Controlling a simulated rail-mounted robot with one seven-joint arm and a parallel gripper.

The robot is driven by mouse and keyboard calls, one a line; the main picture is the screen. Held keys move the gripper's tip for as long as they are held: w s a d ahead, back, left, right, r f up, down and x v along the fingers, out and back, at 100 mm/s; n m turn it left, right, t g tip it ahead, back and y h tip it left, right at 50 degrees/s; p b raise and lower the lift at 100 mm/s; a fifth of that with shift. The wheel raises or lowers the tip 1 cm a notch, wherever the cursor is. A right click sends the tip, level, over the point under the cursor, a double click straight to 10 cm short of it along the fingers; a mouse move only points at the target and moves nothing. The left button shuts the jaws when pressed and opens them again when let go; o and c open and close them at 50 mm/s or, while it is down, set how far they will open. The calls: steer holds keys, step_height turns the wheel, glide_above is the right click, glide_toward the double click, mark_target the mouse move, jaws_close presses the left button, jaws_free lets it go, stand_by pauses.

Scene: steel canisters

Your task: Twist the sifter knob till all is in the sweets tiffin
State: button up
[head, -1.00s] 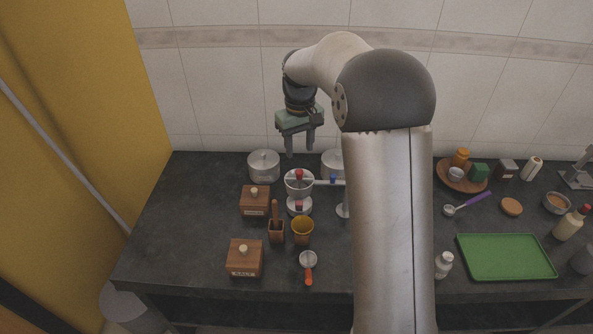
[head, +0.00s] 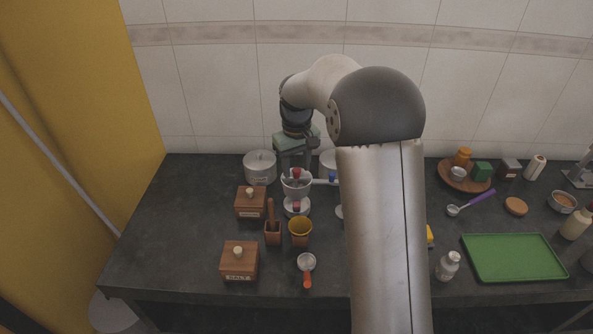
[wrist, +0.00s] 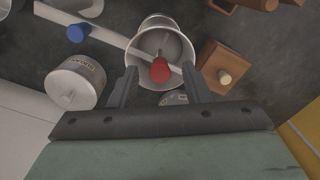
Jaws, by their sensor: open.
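The sifter is a pale round cup (head: 297,187) with a red knob (head: 297,173) on a bar across its top, held by a side arm. In the wrist view I look down into the cup (wrist: 150,40), and the red knob (wrist: 160,70) shows between my fingers. My gripper (head: 294,164) is open, one finger on each side of the knob, apart from it as far as I can tell. A small pale vessel (head: 296,208) with a red mark stands under the cup. I cannot read which vessel is the sweets tiffin; its contents are hidden.
A lidded steel canister (head: 260,168) stands behind left; another (wrist: 75,84) stands behind right. A blue knob (wrist: 78,33) is on the side arm. Wooden boxes (head: 250,205), a yellow cup (head: 300,228) and a scoop (head: 306,264) are in front. A green tray (head: 515,258) lies right.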

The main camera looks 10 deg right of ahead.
steer(key=c, duration=0.7)
steer(key=n+p, duration=0.1)
steer(key=n, duration=0.4)
steer(key=shift+r, duration=0.1)
steer(key=n+p, duration=0.1)
steer(key=n, duration=0.4)
steer(key=shift+p, duration=0.4)
steer(key=shift+n, duration=0.7)
